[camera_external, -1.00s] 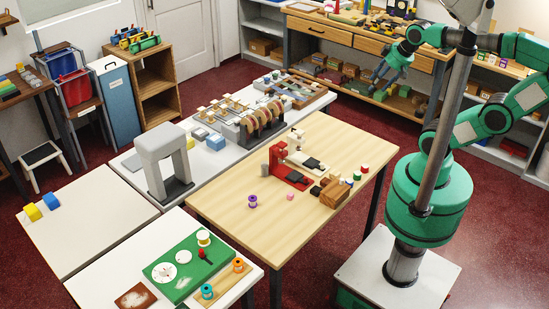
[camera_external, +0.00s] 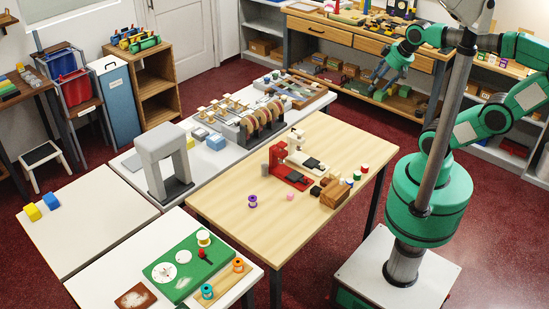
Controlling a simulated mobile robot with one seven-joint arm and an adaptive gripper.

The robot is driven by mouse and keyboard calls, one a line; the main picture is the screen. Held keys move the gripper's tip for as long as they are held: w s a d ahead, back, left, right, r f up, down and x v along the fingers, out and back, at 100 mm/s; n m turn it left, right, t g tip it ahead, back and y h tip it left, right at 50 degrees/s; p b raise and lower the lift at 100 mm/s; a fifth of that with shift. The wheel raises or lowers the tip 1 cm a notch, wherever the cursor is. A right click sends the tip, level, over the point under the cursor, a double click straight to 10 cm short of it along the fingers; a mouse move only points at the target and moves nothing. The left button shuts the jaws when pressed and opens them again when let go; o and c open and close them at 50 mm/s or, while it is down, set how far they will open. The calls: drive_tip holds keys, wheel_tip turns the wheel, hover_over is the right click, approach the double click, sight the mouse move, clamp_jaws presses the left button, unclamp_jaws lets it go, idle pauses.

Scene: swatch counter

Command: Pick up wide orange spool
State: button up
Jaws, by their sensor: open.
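An orange spool (camera_external: 238,265) stands upright on a small wooden tray (camera_external: 222,282) at the front edge of the near white table. A teal spool (camera_external: 207,291) stands beside it on the same tray. My gripper (camera_external: 382,84) is open and empty, high at the upper right in front of the back workbench. It is far from the orange spool and touches nothing that I can see.
A green board (camera_external: 180,271) with white discs and a cream spool (camera_external: 203,238) lies just left of the tray. The wooden table (camera_external: 240,225) between my base and the white tables holds a purple spool (camera_external: 252,201) and a red machine (camera_external: 283,172). A grey arch (camera_external: 160,150) stands behind.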

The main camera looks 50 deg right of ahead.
drive_tip(key=w+a+r+m+g+y+p, duration=0.1)
drive_tip(key=w+a+r+m+g+p, duration=0.25)
drive_tip(key=w+a, duration=1.25)
drive_tip(key=w+a+f+m+p, duration=0.1)
drive_tip(key=w+a+f+p, duration=0.15)
drive_tip(key=a, duration=0.95)
drive_tip(key=w+a+f+m+p, duration=0.15)
drive_tip(key=w+a, duration=0.25)
drive_tip(key=a, duration=0.7)
drive_tip(key=s+a+f+p, duration=0.1)
drive_tip(key=a+f, duration=0.3)
drive_tip(key=a, duration=0.4)
drive_tip(key=s+a+f+m+g+p, duration=0.1)
drive_tip(key=s+a+f, duration=0.1)
drive_tip(key=a+f, duration=0.35)
drive_tip(key=s+a+f+p, duration=0.1)
drive_tip(key=a+f, duration=0.1)
drive_tip(key=a, duration=0.7)
drive_tip(key=s+a+f+m+g+h+p, duration=0.1)
drive_tip(key=s+a+f+m+p, duration=0.1)
drive_tip(key=s+a+f, duration=1.2)
wheel_tip(320, 180, down, 2)
drive_tip(key=shift+a+f+p, duration=0.1)
drive_tip(key=shift+a+p, duration=0.4)
drive_tip(key=shift+a, duration=0.75)
